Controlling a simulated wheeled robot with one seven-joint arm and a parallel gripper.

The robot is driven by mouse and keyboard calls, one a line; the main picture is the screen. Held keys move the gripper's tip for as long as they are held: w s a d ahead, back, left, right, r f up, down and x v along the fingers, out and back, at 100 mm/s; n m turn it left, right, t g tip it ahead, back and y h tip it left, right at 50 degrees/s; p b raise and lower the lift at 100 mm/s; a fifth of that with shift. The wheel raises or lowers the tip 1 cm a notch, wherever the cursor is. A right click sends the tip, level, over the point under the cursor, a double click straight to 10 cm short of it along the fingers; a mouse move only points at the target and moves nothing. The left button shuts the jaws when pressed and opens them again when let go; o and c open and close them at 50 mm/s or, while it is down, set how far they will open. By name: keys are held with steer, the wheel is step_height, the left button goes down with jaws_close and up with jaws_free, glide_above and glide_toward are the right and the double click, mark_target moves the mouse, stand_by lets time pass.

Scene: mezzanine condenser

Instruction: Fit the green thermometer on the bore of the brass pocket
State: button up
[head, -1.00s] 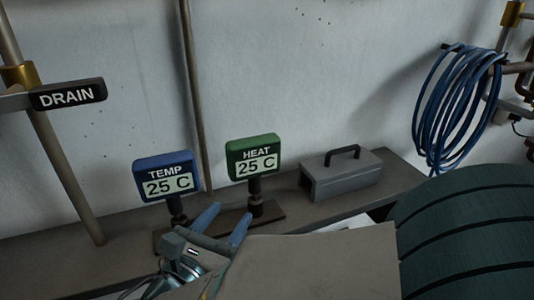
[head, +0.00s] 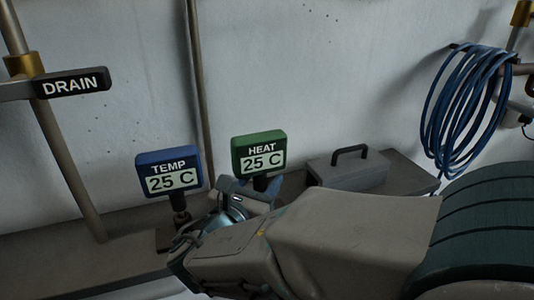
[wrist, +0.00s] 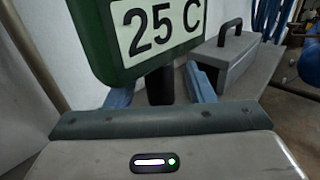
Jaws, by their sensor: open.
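The green thermometer (head: 259,153), marked HEAT 25 C, stands upright on the shelf, right of the blue one in the head view. It also shows close up in the wrist view (wrist: 140,38), with its dark stem (wrist: 160,86) below the display. My gripper (head: 260,184) is open just below the display in the head view. In the wrist view its two blue fingers (wrist: 157,84) stand on either side of the stem, apart from it. The stem's lower end is hidden behind my gripper. I cannot make out the brass pocket.
The blue thermometer (head: 168,173), marked TEMP 25 C, stands just left of my gripper. A grey toolbox (head: 347,169) sits to the right on the shelf (head: 75,250). Blue hose (head: 465,110) hangs on the right wall. A DRAIN tag (head: 71,82) and a vertical pipe (head: 200,90) are at left.

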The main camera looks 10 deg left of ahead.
jaws_close()
steer(key=shift+r, duration=0.15)
